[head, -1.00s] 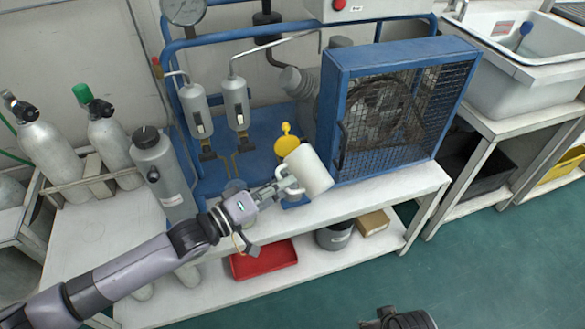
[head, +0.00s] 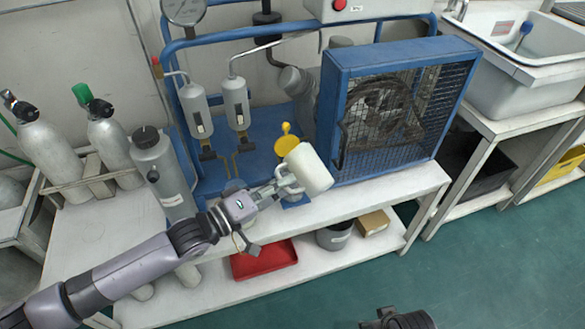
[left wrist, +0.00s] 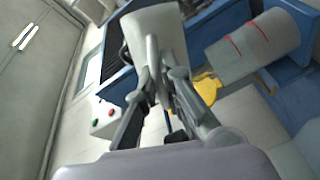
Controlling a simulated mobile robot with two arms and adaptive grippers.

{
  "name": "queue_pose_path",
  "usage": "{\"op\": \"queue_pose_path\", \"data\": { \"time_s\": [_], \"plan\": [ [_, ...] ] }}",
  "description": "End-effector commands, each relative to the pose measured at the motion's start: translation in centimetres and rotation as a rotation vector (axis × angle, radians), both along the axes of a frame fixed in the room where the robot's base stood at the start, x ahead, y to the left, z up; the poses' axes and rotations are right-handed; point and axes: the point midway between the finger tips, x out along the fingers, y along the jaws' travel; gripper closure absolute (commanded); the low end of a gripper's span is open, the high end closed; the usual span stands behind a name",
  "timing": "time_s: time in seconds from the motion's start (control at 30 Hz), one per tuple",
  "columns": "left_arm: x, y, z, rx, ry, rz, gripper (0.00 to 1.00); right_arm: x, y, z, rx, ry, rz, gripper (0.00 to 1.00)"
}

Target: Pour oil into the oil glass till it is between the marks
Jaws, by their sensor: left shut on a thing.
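My left gripper (head: 268,197) is shut on the handle of a white jug (head: 312,168). The jug is tilted and held at the front of the bench, by the yellow cap or funnel (head: 287,146). The left wrist view shows the jug (left wrist: 158,28) with its handle between my fingers (left wrist: 160,85). A pale cylinder with two red marks (left wrist: 252,47), apparently the oil glass, is beside the jug there, with the yellow part (left wrist: 207,87) close by. No oil stream or level is discernible. A dark part of mine, likely my right gripper (head: 398,319), shows at the bottom edge.
A blue cage (head: 392,115) stands right of the jug. A grey bottle (head: 161,172) and gas cylinders (head: 112,142) stand left. A red tray (head: 264,260) and a grey pot (head: 334,236) sit on the lower shelf. The bench front (head: 370,204) is clear.

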Motion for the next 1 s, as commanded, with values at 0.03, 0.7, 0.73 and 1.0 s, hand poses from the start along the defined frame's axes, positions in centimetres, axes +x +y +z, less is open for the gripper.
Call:
{"op": "queue_pose_path", "data": {
  "time_s": [0.03,0.7,0.73,1.0],
  "plan": [
    [0.01,-0.01,0.12,-0.003,-0.001,-0.001,1.00,-0.02,-0.01,0.00,0.000,0.000,0.000,0.60],
    [0.05,0.02,0.27,-0.019,0.020,-0.002,1.00,-0.05,-0.06,0.07,-0.001,0.001,0.000,0.60],
    [0.04,0.02,0.28,-0.021,0.021,-0.001,1.00,-0.05,-0.06,0.08,-0.001,0.001,0.000,0.60],
    [0.06,0.02,0.34,-0.027,0.028,-0.001,1.00,-0.05,-0.07,0.11,-0.001,0.000,0.000,0.60]
  ]
}}
